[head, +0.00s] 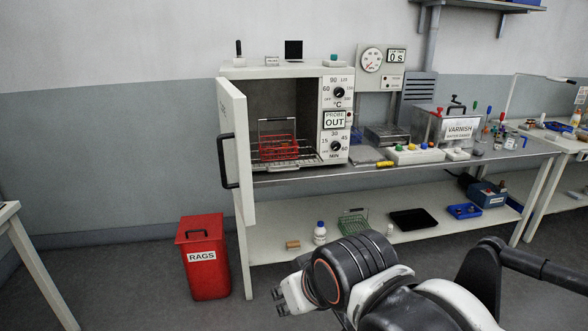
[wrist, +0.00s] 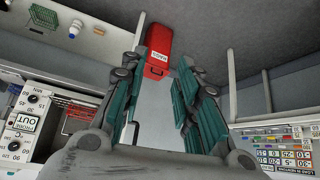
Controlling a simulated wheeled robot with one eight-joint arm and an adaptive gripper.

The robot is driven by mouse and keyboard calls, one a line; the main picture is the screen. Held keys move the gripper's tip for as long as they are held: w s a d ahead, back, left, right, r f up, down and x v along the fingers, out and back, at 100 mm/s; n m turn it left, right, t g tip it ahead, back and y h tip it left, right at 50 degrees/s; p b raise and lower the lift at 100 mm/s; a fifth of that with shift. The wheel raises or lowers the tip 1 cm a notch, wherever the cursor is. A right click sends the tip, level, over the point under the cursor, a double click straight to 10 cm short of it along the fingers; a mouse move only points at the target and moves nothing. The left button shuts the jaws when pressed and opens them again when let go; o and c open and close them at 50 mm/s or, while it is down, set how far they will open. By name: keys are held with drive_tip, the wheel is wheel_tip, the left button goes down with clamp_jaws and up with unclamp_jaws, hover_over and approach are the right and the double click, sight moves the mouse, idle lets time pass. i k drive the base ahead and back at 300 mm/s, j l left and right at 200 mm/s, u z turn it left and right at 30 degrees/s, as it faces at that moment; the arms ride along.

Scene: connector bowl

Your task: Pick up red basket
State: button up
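The red wire basket (head: 277,147) stands on the rack inside the open white oven (head: 267,73), with its tall handle upright. In the wrist view the red basket (wrist: 78,118) shows at the left, beside my gripper and partly hidden by its finger. My gripper (wrist: 158,100) has its two fingers wide apart with nothing between them. In the head view my gripper (head: 290,295) is low in front of the bench, well apart from the basket. The oven door (head: 236,150) is swung open toward the front left.
A red RAGS bin (head: 203,258) stands on the floor left of the bench. A green wire basket (head: 353,223), a bottle (head: 320,233) and a black tray (head: 413,218) are on the lower shelf. The VARNISH container (head: 458,128) stands right on the bench top. The open door flanks the oven's left side.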

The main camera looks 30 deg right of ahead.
sight(294, 142)
drive_tip(key=i+l+z, duration=0.2)
drive_tip(key=i+l, duration=0.75)
drive_tip(key=l, duration=0.35)
drive_tip(key=i+l+z, duration=0.2)
drive_tip(key=i+l, duration=0.85)
